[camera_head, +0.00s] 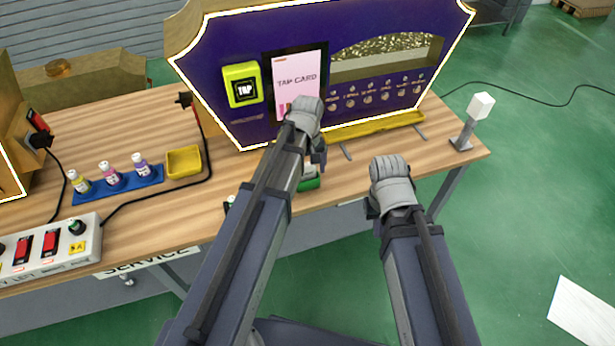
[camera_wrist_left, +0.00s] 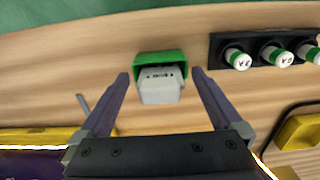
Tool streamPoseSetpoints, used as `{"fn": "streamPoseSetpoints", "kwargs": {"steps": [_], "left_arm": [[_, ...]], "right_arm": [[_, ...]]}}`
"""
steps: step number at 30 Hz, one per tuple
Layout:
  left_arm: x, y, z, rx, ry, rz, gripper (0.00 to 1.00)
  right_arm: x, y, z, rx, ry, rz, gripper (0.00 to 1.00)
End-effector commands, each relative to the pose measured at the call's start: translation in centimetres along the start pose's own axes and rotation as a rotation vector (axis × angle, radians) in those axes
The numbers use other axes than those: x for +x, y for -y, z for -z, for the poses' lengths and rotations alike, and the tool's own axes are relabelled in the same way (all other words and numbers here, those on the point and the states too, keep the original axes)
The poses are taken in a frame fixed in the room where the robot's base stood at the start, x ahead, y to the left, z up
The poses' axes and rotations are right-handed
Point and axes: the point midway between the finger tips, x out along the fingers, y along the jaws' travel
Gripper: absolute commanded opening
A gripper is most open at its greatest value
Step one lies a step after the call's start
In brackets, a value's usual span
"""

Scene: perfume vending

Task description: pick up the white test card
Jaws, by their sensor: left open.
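The white test card (camera_wrist_left: 160,90) looks light grey and stands in a green holder (camera_wrist_left: 150,62) in the left wrist view, with small dark marking on it. My left gripper (camera_wrist_left: 160,78) is open, with one finger on each side of the card and holder and a visible gap at both sides. In the head view my left gripper (camera_head: 318,158) is over the front of the table; the holder (camera_head: 311,183) shows partly below it, and my arm hides the card. My right gripper (camera_head: 373,208) is in front of the table edge, its fingers mostly hidden.
The purple vending panel (camera_head: 227,48) stands behind, with a yellow tray (camera_head: 376,127) along its foot. A yellow dish (camera_head: 184,162), a blue bottle tray (camera_head: 119,184) and a switch box (camera_head: 50,247) are left.

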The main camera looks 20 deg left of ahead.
Motion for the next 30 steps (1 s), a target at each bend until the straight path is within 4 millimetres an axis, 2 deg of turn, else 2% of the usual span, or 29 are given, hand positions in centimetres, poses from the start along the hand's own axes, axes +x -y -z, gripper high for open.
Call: {"fn": "streamPoseSetpoints", "kwargs": {"steps": [4,27,30], "left_arm": [[-0.14,0.01,0.01,0.0,0.0,0.0,1.0],[-0.14,0.01,0.01,0.0,0.0,0.0,0.13],[-0.14,0.01,0.01,0.0,0.0,0.0,0.13]], "right_arm": [[-0.14,-0.01,-0.01,0.0,0.0,0.0,0.0],[-0.14,-0.01,-0.01,0.0,0.0,0.0,0.0],[-0.14,-0.01,-0.01,0.0,0.0,0.0,0.0]]}}
